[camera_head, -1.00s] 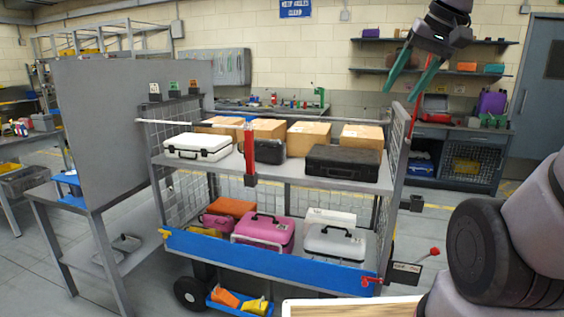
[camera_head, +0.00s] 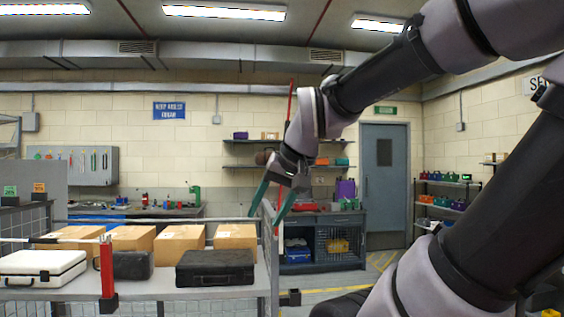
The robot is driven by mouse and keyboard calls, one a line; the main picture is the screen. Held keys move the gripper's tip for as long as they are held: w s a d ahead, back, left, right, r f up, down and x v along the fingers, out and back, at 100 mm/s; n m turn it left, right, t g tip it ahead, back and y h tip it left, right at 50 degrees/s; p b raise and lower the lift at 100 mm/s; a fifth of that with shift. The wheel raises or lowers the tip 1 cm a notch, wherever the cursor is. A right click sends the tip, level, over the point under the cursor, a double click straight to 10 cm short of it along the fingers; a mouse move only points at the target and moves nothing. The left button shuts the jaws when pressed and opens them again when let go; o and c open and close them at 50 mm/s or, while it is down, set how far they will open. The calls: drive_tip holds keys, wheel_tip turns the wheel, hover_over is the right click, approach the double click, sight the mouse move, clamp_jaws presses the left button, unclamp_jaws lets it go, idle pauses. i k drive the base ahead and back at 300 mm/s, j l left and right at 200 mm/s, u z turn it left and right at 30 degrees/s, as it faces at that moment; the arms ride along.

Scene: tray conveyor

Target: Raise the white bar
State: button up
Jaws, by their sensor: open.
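A thin white bar (camera_head: 50,240) runs level across the front of the cart's upper shelf at the left. Its right end meets a red upright post (camera_head: 106,265); its left end is cut off by the picture edge. My gripper (camera_head: 264,218) points down with its green fingers apart and empty. It shows in front of the shelf's right end, well to the right of the white bar and apart from it. A thin red rod (camera_head: 291,92) stands near upright behind my gripper, partly hidden by it.
The upper shelf (camera_head: 150,290) holds several cardboard boxes (camera_head: 182,240), a white case (camera_head: 40,267) and black cases (camera_head: 215,267). A mesh side panel (camera_head: 268,262) closes its right end. A workbench (camera_head: 330,238) stands behind.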

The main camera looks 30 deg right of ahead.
sight(40, 241)
drive_tip(key=i+j+u, duration=0.25)
drive_tip(key=u, duration=0.2)
drive_tip(key=i+j+u, duration=0.1)
drive_tip(key=i+u, duration=0.35)
